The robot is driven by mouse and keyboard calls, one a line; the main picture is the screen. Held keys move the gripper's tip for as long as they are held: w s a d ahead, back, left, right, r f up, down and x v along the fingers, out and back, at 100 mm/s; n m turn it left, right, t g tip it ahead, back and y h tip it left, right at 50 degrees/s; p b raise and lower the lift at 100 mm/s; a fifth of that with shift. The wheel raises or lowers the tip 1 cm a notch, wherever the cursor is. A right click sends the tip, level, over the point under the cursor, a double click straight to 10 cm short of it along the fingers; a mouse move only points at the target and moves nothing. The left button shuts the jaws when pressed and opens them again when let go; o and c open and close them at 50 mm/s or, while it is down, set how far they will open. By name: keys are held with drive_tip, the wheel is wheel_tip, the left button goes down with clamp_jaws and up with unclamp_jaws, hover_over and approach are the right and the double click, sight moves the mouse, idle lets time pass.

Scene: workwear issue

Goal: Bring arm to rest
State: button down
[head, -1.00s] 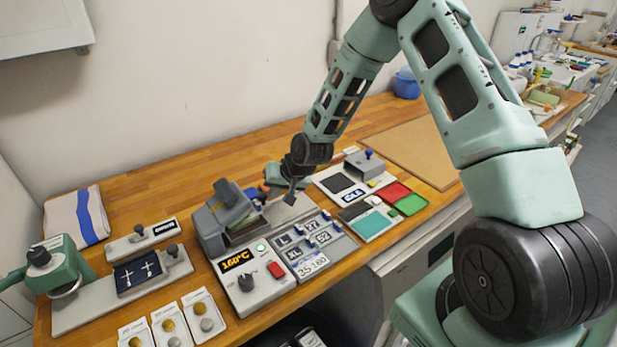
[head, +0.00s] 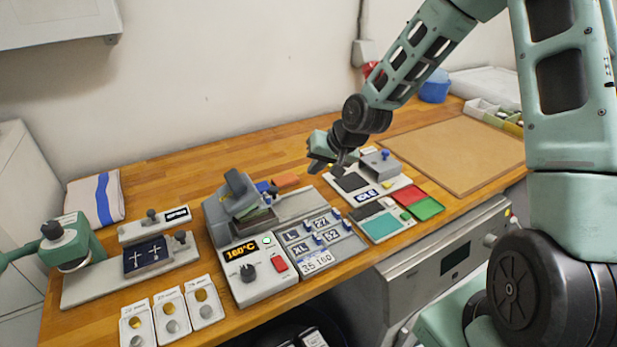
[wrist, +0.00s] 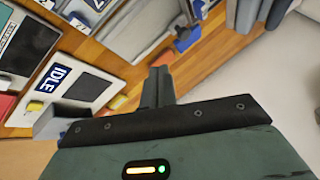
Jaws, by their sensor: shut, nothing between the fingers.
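My gripper (head: 338,163) hangs at the end of my arm above the wooden bench, in front of the wall and near the machine with the IDLE label. Its fingers are together with nothing between them. In the wrist view my closed fingers (wrist: 158,87) point out over the bench. My arm comes in from the upper right in the head view and is still bent over the worktop.
A heat press unit (head: 256,271) reading 160°C stands left of my gripper. A brown board (head: 455,153) lies bare to the right. A blue bowl (head: 435,88) stands at the back.

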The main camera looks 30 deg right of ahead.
drive_tip(key=s+a+r+n+g+b, duration=0.1)
drive_tip(key=s+a+r+n+g, duration=0.15)
drive_tip(key=s+a, duration=0.45)
drive_tip(key=s+a+r+n+g, duration=0.1)
drive_tip(key=s+a+r+n, duration=0.1)
drive_tip(key=s+a+n, duration=0.35)
drive_tip(key=s+a+r+n+g+h, duration=0.1)
drive_tip(key=s+a, duration=0.1)
drive_tip(key=s, duration=0.8)
drive_tip(key=s+a+r+n+g+h, duration=0.1)
drive_tip(key=s+a+r+n, duration=0.1)
drive_tip(key=s, duration=0.8)
drive_tip(key=shift+s+a+r+n+g+b, duration=0.15)
drive_tip(key=shift+s+a+n+g+b, duration=0.15)
drive_tip(key=shift+a, duration=0.2)
